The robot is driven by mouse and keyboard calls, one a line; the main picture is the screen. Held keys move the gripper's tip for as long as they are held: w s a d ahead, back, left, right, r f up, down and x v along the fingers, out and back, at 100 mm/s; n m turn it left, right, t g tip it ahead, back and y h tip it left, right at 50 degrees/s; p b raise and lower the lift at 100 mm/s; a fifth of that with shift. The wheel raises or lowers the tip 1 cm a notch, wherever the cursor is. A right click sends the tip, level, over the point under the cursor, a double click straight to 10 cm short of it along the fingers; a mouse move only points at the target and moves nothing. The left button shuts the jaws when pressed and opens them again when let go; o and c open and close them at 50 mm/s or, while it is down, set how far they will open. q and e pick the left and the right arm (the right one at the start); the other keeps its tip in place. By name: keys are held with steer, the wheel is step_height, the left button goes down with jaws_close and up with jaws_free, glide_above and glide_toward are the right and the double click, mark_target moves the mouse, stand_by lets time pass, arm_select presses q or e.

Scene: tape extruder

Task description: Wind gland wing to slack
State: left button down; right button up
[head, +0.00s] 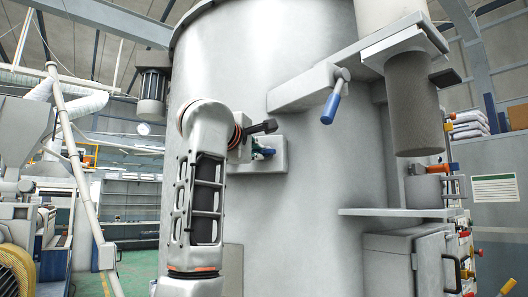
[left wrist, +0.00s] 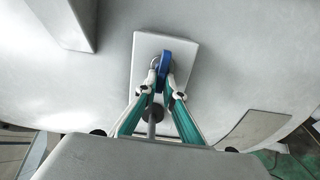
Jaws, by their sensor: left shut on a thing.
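The gland wing (left wrist: 165,68) is a small blue lever on a pale rectangular plate (left wrist: 185,48) fixed to the big grey cylinder. In the left wrist view the two teal-lined fingers of my left gripper (left wrist: 165,90) close on it from both sides. In the head view the blue wing (head: 267,152) shows in front of the plate (head: 280,155), with my left gripper (head: 259,150) at it and my left arm rising from below. The wing's base is partly hidden by the fingers. My right gripper is not in view.
The grey cylinder (head: 310,215) fills the middle. A bracket (head: 300,92) with a blue-handled lever (head: 331,106) juts out above right of the plate. A dark grey roll (head: 414,105) hangs further right, over a shelf (head: 400,212) and a control box (head: 400,262).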

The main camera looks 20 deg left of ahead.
arm_select(q)
steer(key=shift+d+n+p, duration=0.15)
steer(key=shift+n+p, duration=0.2)
steer(key=shift+n, duration=0.35)
steer(key=shift+f+n, duration=0.25)
steer(key=shift+n, duration=0.35)
steer(key=shift+p, duration=0.35)
steer(key=shift+n, duration=0.5)
steer(key=c, duration=2.5)
jaws_free()
steer(key=shift+p, duration=0.3)
steer(key=o, duration=0.5)
steer(key=shift+f, duration=0.1)
steer(key=shift+c, duration=0.2)
